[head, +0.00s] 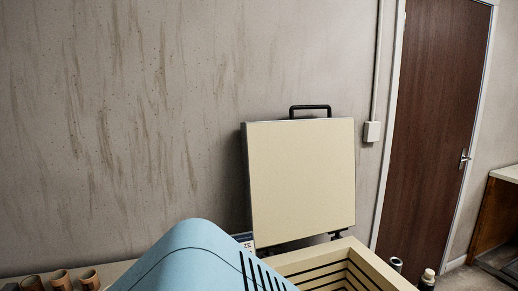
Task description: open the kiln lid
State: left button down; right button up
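The kiln lid (301,179) stands upright, raised behind the kiln, with its cream inner face toward me. Its black handle (310,107) is at the top edge, near the wall. Dark hinge parts show at the lid's lower edge. The kiln (385,267) is open at the bottom of the view, with a cream rim and grooved inner walls. Its left front part is hidden, and its floor is out of view. Neither of my grippers is in view.
Several brown clay cups (61,280) stand on a surface at the lower left. Small bottles or jars (427,279) are right of the kiln. A stained wall (150,130) is close behind the lid. A brown door (430,120) is at the right.

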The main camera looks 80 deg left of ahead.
aim_at(299, 176)
jog(key=k+j+u, duration=0.2)
jog(key=k+u, duration=0.15)
jog(key=k+j+u, duration=0.25)
jog(key=u, duration=0.15)
